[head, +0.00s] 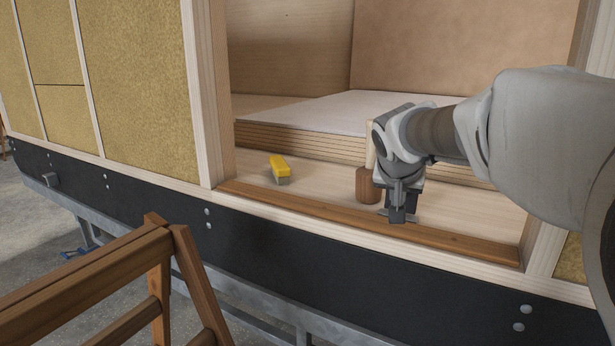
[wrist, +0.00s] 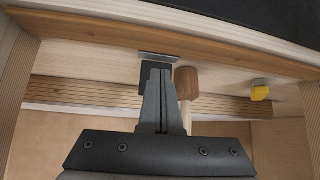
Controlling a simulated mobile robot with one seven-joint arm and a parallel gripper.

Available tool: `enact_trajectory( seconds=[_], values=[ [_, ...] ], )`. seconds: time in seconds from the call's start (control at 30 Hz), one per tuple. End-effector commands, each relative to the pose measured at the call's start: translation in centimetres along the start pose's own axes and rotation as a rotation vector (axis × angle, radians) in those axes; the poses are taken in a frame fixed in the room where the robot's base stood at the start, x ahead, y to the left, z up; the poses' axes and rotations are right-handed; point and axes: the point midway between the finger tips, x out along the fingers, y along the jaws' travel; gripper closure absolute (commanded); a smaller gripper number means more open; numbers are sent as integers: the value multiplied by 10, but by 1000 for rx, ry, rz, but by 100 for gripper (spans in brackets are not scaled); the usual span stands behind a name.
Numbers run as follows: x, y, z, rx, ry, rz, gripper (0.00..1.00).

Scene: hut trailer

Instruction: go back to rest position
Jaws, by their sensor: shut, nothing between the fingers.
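My gripper (head: 399,206) is over the wooden sill area of the doorway, pointing down, with its fingers together and nothing between them. In the wrist view its fingers (wrist: 163,82) are closed. A dark flat piece with a grey metal edge (wrist: 158,57) lies at or just beyond the fingertips. I cannot tell whether the fingers touch it. My gripper partly hides this piece in the head view.
A mallet with a brown wooden head (head: 367,186) stands close left of my gripper, its pale handle upright. A yellow-topped block (head: 279,168) lies farther left. Doorway posts (head: 207,100) flank the opening. A brown wooden trestle (head: 90,275) stands at the front left.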

Motion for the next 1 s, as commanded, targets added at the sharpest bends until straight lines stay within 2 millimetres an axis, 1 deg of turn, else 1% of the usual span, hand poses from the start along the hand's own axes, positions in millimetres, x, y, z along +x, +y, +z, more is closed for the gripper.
enact_trajectory(
  seconds=[0.03,0.07,0.1,0.27,0.3,0.37,0.4,0.47,0.5,0.57,0.6,0.73,0.77,0.8,1.0],
  values=[
    [-12,8,14,-5,-24,-19,100],
    [-20,10,24,-14,-40,-32,100],
    [-29,14,39,-28,-62,-50,100],
    [-67,25,99,-104,-137,-121,100],
    [-76,27,115,-126,-153,-137,100],
    [-88,30,138,-160,-173,-161,100],
    [-96,31,154,-185,-187,-176,100],
    [-106,33,176,-219,-202,-195,100],
    [-112,34,191,-242,-213,-206,100],
    [-119,36,211,-275,-224,-221,100],
    [-124,37,224,-296,-233,-230,100],
    [-134,41,266,-363,-254,-252,100],
    [-138,42,271,-375,-257,-254,100],
    [-151,40,253,-372,-257,-255,100],
    [-183,40,222,-371,-259,-255,100]
  ],
)
